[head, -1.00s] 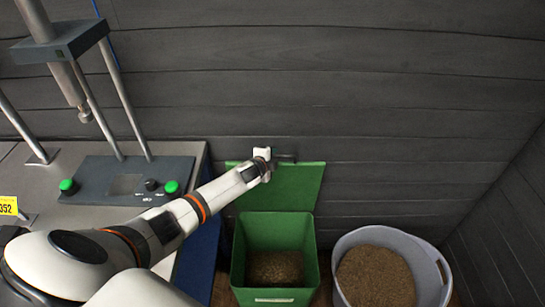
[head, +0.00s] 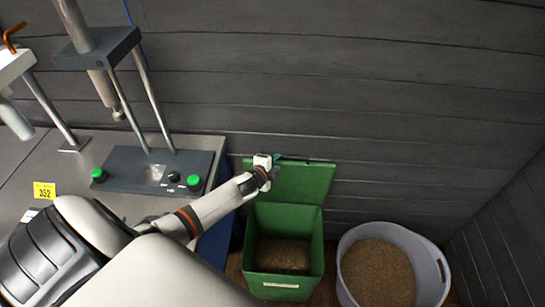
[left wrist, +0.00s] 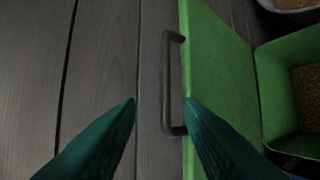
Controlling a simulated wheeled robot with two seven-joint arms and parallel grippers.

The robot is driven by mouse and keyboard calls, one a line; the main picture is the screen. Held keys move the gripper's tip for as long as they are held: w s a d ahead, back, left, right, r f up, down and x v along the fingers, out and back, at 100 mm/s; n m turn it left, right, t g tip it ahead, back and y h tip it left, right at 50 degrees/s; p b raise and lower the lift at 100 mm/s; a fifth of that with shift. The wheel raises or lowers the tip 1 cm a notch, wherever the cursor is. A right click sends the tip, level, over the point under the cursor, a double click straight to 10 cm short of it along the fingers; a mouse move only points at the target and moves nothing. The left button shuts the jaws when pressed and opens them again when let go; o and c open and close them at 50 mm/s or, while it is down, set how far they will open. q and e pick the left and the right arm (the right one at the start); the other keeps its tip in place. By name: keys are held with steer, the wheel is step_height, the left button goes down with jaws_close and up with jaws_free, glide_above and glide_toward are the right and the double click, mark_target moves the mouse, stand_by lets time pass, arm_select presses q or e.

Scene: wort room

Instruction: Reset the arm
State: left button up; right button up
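My left arm reaches from the lower left to the back wall in the head view. My left gripper (head: 277,158) is at the upper left edge of the raised green lid (head: 304,184). In the left wrist view the two dark green fingertips (left wrist: 161,101) are apart, with nothing held between them. A dark bar handle (left wrist: 168,80) on the lid (left wrist: 215,75) shows between and beyond the fingertips. Whether a finger touches the lid is unclear. My right gripper is not in view.
The green bin (head: 284,274) stands open with grain inside. A pale tub (head: 348,247) of grain stands to its right. At left, a bench (head: 126,203) carries a control box (head: 151,171) with green buttons and metal posts. A dark plank wall (head: 400,110) lies behind.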

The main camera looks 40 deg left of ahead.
arm_select(q)
steer(key=shift+p+v, duration=0.3)
steer(key=shift+v, duration=0.65)
